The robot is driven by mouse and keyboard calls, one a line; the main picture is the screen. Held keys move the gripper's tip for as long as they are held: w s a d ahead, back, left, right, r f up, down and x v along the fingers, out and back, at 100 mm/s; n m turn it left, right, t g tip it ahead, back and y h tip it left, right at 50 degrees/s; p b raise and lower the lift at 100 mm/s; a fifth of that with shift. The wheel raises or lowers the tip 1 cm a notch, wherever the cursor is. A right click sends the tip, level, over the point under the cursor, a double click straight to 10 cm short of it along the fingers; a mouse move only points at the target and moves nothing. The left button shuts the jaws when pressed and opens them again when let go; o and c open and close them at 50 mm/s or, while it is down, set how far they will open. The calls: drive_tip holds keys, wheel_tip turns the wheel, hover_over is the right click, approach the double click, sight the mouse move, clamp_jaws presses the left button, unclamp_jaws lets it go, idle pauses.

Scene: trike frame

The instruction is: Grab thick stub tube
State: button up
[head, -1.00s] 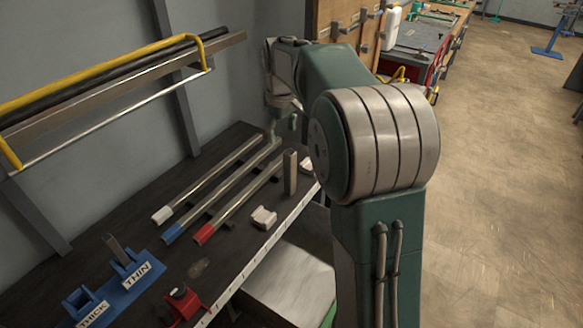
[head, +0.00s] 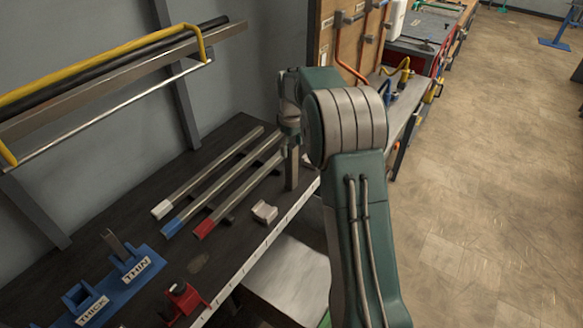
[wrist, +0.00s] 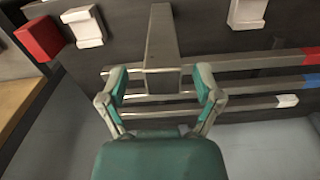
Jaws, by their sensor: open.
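The thick stub tube (head: 292,172) is a short square metal tube standing upright on the dark bench near its front edge. My gripper (head: 290,150) points down over its top in the head view. In the wrist view the stub tube (wrist: 162,40) runs away from the camera, with its near end between the two spread fingertips of my gripper (wrist: 161,83). The fingers are open, with a gap on each side of the tube. Whether the fingertips are below the tube's top is hard to tell.
Three long tubes with white, blue and red ends (head: 205,195) lie beside the stub. A small whitish block (head: 264,211) sits in front. Blue holders marked THICK (head: 84,303) and THIN (head: 133,265), and a red fixture (head: 183,300), stand at lower left.

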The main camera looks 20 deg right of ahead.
sight(291, 156)
wheel_tip(291, 156, down, 4)
drive_tip(key=shift+r, duration=0.2)
drive_tip(key=shift+a, duration=0.1)
drive_tip(key=shift+c, duration=0.3)
clamp_jaws()
drive_tip(key=shift+r, duration=0.1)
